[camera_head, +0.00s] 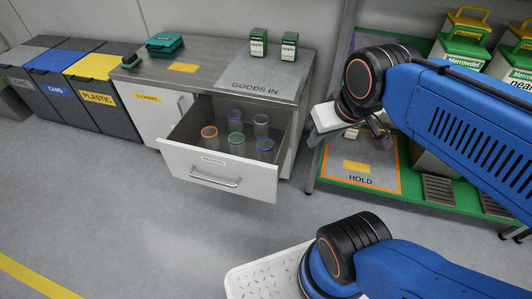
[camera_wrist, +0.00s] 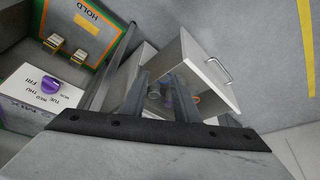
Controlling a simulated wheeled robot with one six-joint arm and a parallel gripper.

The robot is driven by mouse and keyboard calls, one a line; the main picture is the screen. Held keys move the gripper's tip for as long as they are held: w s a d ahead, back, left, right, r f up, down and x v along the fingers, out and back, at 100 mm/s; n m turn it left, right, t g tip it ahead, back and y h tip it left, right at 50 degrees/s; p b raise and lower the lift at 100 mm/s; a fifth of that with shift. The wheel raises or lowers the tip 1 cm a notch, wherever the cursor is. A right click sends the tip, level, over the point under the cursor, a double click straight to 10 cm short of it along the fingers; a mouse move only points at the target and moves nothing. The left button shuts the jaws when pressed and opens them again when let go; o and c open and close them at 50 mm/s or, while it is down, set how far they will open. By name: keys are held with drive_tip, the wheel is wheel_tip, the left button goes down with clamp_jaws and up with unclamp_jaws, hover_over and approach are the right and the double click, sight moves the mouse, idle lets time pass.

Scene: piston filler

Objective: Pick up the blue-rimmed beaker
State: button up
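The blue-rimmed beaker (camera_head: 265,146) stands in the open drawer (camera_head: 220,175), near its right side, in the head view. Close to it are beakers with a green rim (camera_head: 236,140), an orange rim (camera_head: 209,133), a purple rim (camera_head: 235,116) and a pale rim (camera_head: 261,122). My gripper (camera_head: 318,134) is to the right of the drawer and apart from the beakers. In the wrist view my gripper (camera_wrist: 162,92) has its fingers spread with nothing held. Parts of the drawer and small beakers show between and beside the fingers; the blue rim is hard to tell there.
A green-edged shelf with a HOLD mat (camera_head: 360,181) stands right of the drawer. Bins (camera_head: 95,90) stand at left. A white perforated tray (camera_head: 262,280) is at the front. Floor before the drawer is clear.

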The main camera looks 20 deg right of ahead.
drive_tip(key=o, duration=0.8)
drive_tip(key=shift+w, duration=0.15)
drive_tip(key=o, duration=0.4)
drive_tip(key=shift+w+n, duration=0.3)
drive_tip(key=shift+w, duration=0.1)
drive_tip(key=n+g+h, duration=0.5)
drive_tip(key=n, duration=1.3)
hover_over(266, 149)
drive_tip(key=w+a, duration=0.3)
drive_tip(key=a, duration=0.3)
wheel_tip(266, 149, down, 19)
drive_tip(key=shift+y, duration=0.3)
drive_tip(key=x, duration=1.7)
drive_tip(key=shift+d+r, duration=0.1)
drive_tip(key=shift+d, duration=0.1)
